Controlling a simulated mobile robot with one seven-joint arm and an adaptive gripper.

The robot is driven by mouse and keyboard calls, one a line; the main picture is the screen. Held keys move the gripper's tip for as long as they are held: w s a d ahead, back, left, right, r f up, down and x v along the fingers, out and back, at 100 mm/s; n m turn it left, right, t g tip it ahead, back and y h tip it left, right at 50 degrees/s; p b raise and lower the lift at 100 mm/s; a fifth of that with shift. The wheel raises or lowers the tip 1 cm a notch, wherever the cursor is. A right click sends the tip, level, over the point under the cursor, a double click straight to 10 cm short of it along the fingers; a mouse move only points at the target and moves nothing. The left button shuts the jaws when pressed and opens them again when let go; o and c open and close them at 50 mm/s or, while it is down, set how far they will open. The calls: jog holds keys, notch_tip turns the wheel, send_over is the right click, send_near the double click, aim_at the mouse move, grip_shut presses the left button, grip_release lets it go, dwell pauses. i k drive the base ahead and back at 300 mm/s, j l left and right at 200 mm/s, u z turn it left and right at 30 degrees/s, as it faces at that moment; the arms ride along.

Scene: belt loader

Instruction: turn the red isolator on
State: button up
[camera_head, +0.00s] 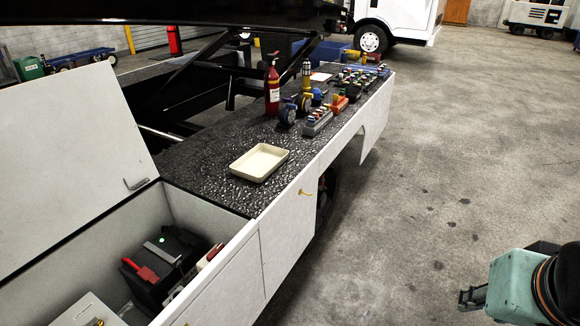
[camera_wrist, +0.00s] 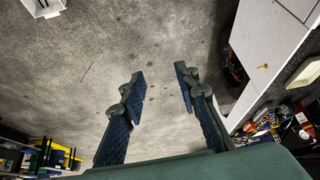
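An open white bin at the lower left of the head view holds a black box (camera_head: 165,262) with a red, handle-like part (camera_head: 140,271) on its left side and a small green light on top. Another small red part (camera_head: 214,253) sits on a pale unit beside it, near the bin's right wall. I cannot tell for sure which red part is the isolator, nor its switch position. My gripper (camera_wrist: 160,80) is open and empty over bare floor in the wrist view. In the head view it is at the lower right, far from the bin.
The bin's raised white lid (camera_head: 70,130) stands at the left. A cream tray (camera_head: 259,162), a fire extinguisher (camera_head: 272,88) and several small parts stand on the dark deck. A yellow handle (camera_head: 306,192) is on the side panel. The concrete floor (camera_head: 430,170) between is clear.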

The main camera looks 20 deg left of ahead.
aim_at(209, 257)
jog(key=u, duration=1.3)
jog(key=i+u, duration=0.15)
jog(key=u, duration=0.35)
jog(key=i+l, duration=0.15)
jog(key=i, duration=0.35)
jog(key=i+l+z, duration=0.15)
jog(key=i, duration=0.35)
